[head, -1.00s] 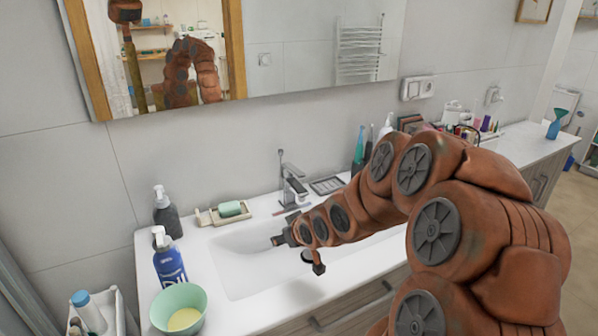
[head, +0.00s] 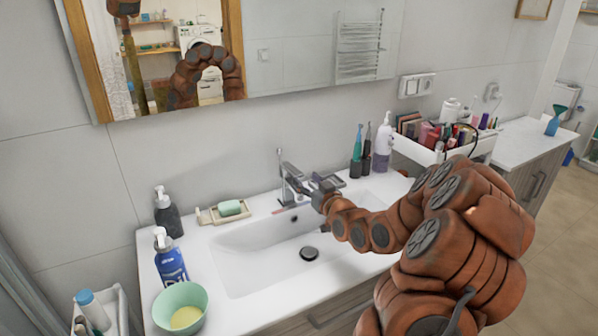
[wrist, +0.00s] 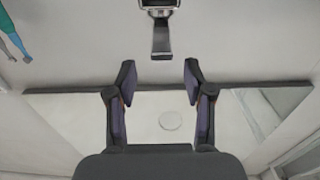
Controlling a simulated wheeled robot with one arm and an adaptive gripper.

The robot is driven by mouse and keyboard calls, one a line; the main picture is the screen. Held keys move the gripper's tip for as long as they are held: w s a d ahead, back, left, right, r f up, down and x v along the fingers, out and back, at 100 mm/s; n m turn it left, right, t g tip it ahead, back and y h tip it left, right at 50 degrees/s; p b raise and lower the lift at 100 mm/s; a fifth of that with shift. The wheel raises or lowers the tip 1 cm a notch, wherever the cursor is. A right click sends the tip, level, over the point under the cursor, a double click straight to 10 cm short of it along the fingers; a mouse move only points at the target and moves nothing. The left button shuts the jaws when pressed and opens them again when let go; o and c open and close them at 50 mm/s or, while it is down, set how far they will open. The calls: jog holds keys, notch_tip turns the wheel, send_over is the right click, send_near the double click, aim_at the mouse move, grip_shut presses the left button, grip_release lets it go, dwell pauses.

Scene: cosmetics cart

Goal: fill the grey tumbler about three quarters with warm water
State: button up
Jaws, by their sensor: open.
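The chrome faucet (head: 290,186) stands at the back rim of the white washbasin (head: 245,262). In the wrist view the faucet (wrist: 160,35) is at the top centre, beyond my fingertips. My gripper (head: 312,187) is close to the right of the faucet; I cannot tell in the head view whether they touch. In the wrist view my gripper (wrist: 158,78) is open, with nothing between its fingers. I see no water stream. I cannot make out a grey tumbler in either view.
A soap dish (head: 222,213), dark pump bottle (head: 168,214), blue bottle (head: 171,261) and green bowl (head: 180,305) stand on the left. A cosmetics box (head: 410,151) is farther right.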

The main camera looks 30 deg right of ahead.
aim_at(301, 176)
jog(key=shift+w+d+p, duration=0.2)
jog(key=shift+w+p, duration=0.85)
jog(key=shift+w, duration=1.85)
grip_shut()
